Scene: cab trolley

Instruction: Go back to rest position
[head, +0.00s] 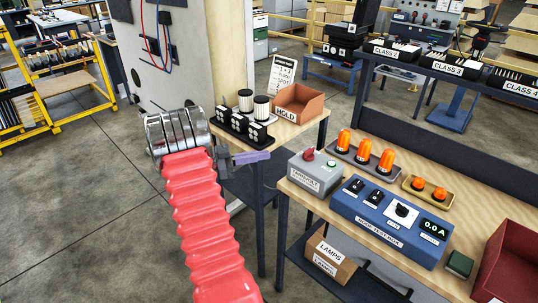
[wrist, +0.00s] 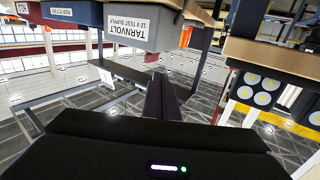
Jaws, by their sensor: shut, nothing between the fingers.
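My arm has a red ribbed sleeve and a metal wrist, and it reaches up the middle of the head view. My gripper (head: 265,156) points right, with its purple-grey fingers together and nothing between them. It is in front of the small table with the HOLD bin, near the gap between that table and the bench. In the wrist view the dark fingers (wrist: 160,82) are closed together, pointing away from the camera. The grey Tarnvolt supply box (wrist: 130,24) hangs into the top of that view.
The HOLD bin (head: 299,103) and black lamp units (head: 240,125) stand on the small table. The bench holds the Tarnvolt box (head: 315,172), orange beacons (head: 364,150), a blue test box (head: 391,220) and a red bin (head: 510,265). Open floor (head: 80,200) lies left.

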